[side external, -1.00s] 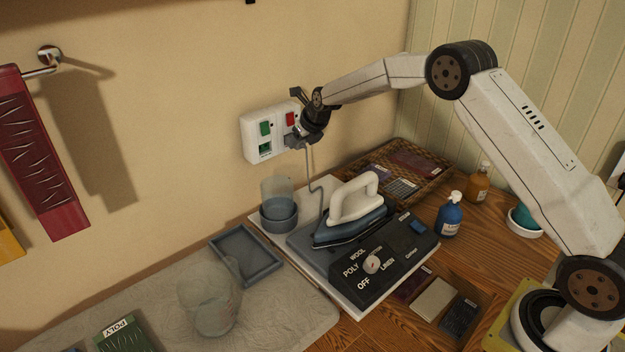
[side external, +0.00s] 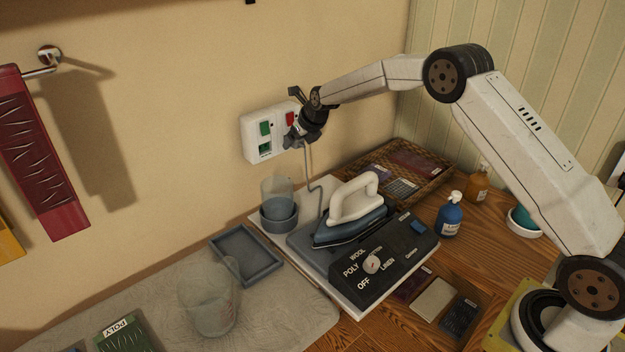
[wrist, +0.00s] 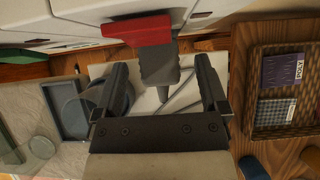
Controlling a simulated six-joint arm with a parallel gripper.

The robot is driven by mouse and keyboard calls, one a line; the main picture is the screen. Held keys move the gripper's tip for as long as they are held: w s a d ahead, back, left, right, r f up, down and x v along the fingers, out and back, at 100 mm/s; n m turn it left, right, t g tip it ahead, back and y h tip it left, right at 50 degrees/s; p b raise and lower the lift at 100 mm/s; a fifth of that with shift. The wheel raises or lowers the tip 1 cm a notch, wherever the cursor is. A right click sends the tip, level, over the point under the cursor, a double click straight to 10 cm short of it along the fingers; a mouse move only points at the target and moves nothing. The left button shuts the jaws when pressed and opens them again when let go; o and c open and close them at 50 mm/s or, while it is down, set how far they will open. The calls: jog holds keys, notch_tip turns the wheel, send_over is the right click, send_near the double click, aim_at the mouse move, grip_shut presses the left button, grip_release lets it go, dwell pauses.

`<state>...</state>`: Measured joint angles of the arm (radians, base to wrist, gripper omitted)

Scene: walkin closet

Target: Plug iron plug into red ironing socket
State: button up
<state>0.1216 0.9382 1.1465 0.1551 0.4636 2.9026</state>
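In the side view my gripper (side external: 291,139) covers the spot under the red switch. In the wrist view the grey iron plug (wrist: 160,72) meets the underside of the red block (wrist: 138,31), apparently the red socket; how deep it sits cannot be told. My gripper (wrist: 160,62) is open, with a finger on either side of the plug and visible gaps. The grey cord (side external: 311,183) hangs down to the iron (side external: 350,222).
Below the panel, a clear cup in a grey holder (side external: 279,219) stands on the board by the iron. A wicker tray (side external: 437,196) lies to the right. A blue bottle (side external: 449,218) stands in front of it.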

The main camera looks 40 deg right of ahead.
jog(key=v, duration=0.7)
jog(key=shift+s+r, duration=0.25)
jog(key=shift+r, duration=0.05)
dwell(0.4)
jog(key=s+a+f+n, duration=0.1)
jog(key=s+n, duration=0.4)
jog(key=n, duration=0.1)
jog(key=s+a+n+g, duration=0.1)
jog(key=s+a+n, duration=0.1)
jog(key=s+n, duration=0.4)
jog(key=s+a+f+n+g, duration=0.1)
jog(key=s+n, duration=0.5)
jog(key=shift+a+f+n, duration=0.3)
jog(key=shift+a, duration=0.05)
jog(key=s+a+f+n+g, duration=0.1)
jog(key=s+f+n, duration=0.1)
jog(key=s+n, duration=0.6)
jog(key=s+a+f+n+g, duration=0.1)
jog(key=s+f+n, duration=0.1)
jog(key=s+n, duration=0.7)
jog(key=shift+s+a, duration=0.2)
jog(key=shift+s, duration=0.6)
